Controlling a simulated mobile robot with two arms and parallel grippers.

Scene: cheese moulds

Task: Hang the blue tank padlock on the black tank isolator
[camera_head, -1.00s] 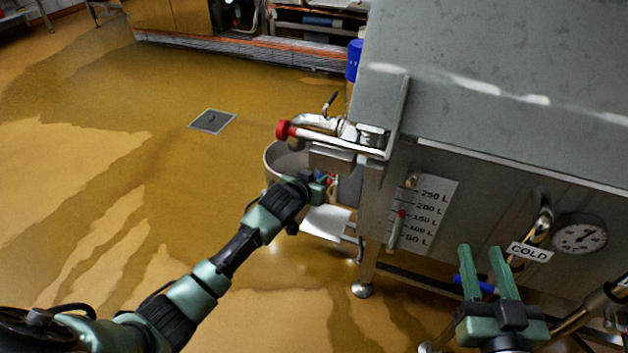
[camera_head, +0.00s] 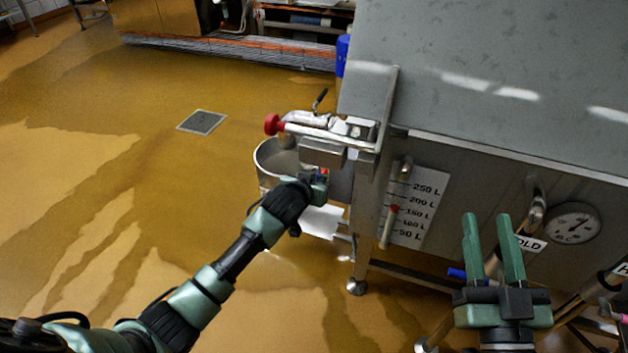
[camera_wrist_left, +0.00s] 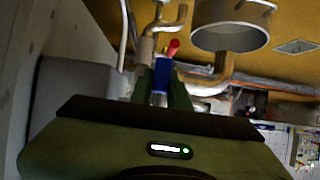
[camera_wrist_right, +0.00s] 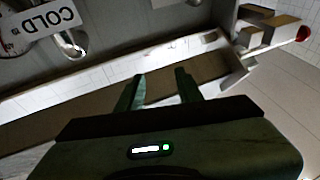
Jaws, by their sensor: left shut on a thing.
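My left gripper (camera_head: 322,176) is at the tank's left end, below the steel bracket with the red knob. It is shut on the blue padlock (camera_wrist_left: 161,75), whose body stands between the fingers in the left wrist view. A red piece (camera_wrist_left: 173,47) shows just beyond the padlock; I cannot tell what it belongs to. I cannot make out the black tank isolator in any view, and the padlock's shackle is not clear. My right gripper (camera_head: 493,250) is open and empty in front of the tank; its parted fingers also show in the right wrist view (camera_wrist_right: 160,88).
The grey tank (camera_head: 500,90) fills the right side, with a litre scale (camera_head: 418,208) and a dial (camera_head: 573,223). A red knob (camera_head: 271,124) sticks out above my left gripper. A steel bucket (camera_head: 268,160) stands behind it. The wet floor at left is open.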

